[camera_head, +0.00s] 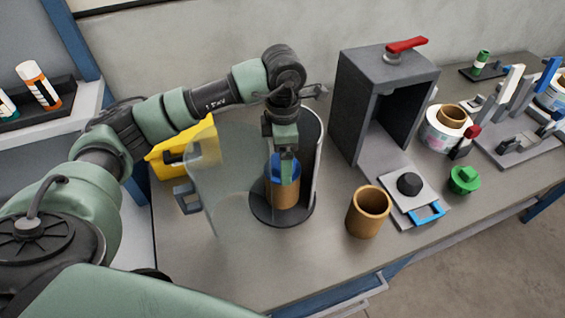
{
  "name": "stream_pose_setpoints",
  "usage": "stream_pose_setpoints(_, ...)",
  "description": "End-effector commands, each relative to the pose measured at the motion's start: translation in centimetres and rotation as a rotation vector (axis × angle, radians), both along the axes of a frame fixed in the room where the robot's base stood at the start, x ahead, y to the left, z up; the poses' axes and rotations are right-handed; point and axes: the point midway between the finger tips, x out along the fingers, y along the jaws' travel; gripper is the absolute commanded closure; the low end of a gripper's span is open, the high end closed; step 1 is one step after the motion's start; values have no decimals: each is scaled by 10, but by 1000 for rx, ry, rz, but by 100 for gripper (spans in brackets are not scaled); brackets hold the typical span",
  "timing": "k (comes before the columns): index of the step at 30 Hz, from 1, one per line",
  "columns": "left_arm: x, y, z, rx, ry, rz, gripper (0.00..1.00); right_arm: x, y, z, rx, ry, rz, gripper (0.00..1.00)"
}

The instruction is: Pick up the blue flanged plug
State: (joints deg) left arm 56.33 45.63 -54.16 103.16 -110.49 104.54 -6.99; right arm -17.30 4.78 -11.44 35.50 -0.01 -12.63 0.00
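The blue flanged plug (275,171) sits at the top of a brown cardboard core (284,194), inside a dark round-based chamber (268,216) with a curved wall. My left gripper (286,172) points down into the chamber from above. Its fingers are at the plug and cover part of it. The view does not show whether they are open or closed on it. My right gripper is not in view.
A clear curved door (215,185) with a grey handle stands open at the chamber's left. To the right are another brown core (369,211), a grey cabinet with a red lever (407,46), a green plug (464,180) and a label reel (437,134). A yellow bin (165,165) stands behind the door.

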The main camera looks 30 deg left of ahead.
Motion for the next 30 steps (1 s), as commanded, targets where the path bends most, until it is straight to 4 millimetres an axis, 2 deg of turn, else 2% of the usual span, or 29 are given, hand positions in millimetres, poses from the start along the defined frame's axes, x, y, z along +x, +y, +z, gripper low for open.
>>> stream_pose_setpoints(4, 0, 0, -14, -1, 1, -1, 7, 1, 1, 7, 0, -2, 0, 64)
stream_pose_setpoints(11, 0, 0, -18, 0, -1, -1, 7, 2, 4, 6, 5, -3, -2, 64)
stream_pose_setpoints(12, 0, 0, -18, 0, -1, -1, 13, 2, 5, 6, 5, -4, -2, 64)
stream_pose_setpoints(17, 0, 0, -17, 0, -1, -1, 57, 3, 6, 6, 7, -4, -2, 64)
stream_pose_setpoints(18, 0, 0, -17, 0, -1, -1, 62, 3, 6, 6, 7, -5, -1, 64)
stream_pose_setpoints(26, 1, 0, -15, 0, -3, 0, 62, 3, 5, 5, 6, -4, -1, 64)
stream_pose_setpoints(30, 2, 0, -8, -2, -5, 0, 62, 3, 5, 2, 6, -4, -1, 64)
